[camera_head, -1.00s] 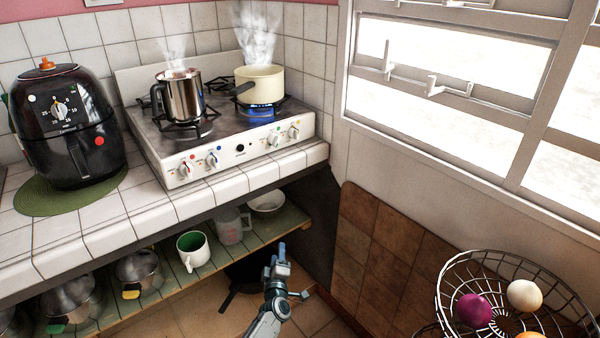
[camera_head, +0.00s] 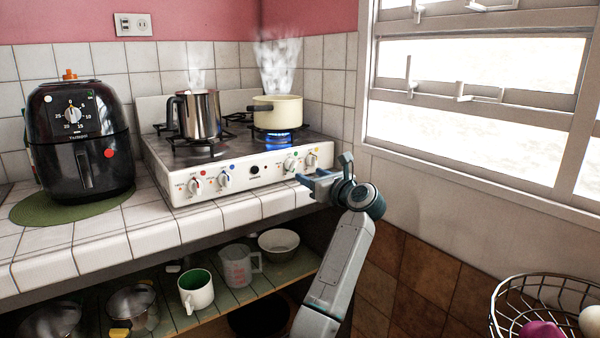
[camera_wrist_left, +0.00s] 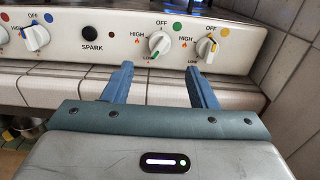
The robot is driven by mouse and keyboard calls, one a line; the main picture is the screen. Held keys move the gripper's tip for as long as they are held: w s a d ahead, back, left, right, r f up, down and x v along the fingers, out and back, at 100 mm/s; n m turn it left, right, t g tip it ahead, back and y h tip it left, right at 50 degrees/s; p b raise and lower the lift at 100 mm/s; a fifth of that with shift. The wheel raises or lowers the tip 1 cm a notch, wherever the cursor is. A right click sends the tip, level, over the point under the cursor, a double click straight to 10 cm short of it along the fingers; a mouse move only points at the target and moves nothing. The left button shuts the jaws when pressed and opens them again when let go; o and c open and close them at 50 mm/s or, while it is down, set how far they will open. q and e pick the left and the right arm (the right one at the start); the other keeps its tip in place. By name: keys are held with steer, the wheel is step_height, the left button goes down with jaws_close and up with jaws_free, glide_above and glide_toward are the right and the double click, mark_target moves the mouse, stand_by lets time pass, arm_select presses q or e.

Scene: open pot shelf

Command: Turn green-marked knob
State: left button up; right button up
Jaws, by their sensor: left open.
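The green-marked knob (camera_wrist_left: 159,44) is white and sits on the stove's front panel, with a green dot to its upper right in the left wrist view. In the head view this knob (camera_head: 290,164) is second from the right. My left gripper (camera_wrist_left: 159,72) is open and empty. In the wrist view its blue fingers lie below the knob, one to each side, apart from it. In the head view the left gripper (camera_head: 322,169) is at the stove's front right corner. The right gripper is not in view.
A yellow-marked knob (camera_wrist_left: 206,48) is close by on the right. A cream pot (camera_head: 278,112) steams over a blue flame; a steel pot (camera_head: 203,115) steams beside it. The tiled counter edge (camera_head: 245,211) runs below the panel. A wall and window stand at right.

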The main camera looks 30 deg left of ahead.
mark_target(295, 167)
arm_select(q)
steer(key=x, duration=0.8)
steer(key=shift+c, duration=0.4)
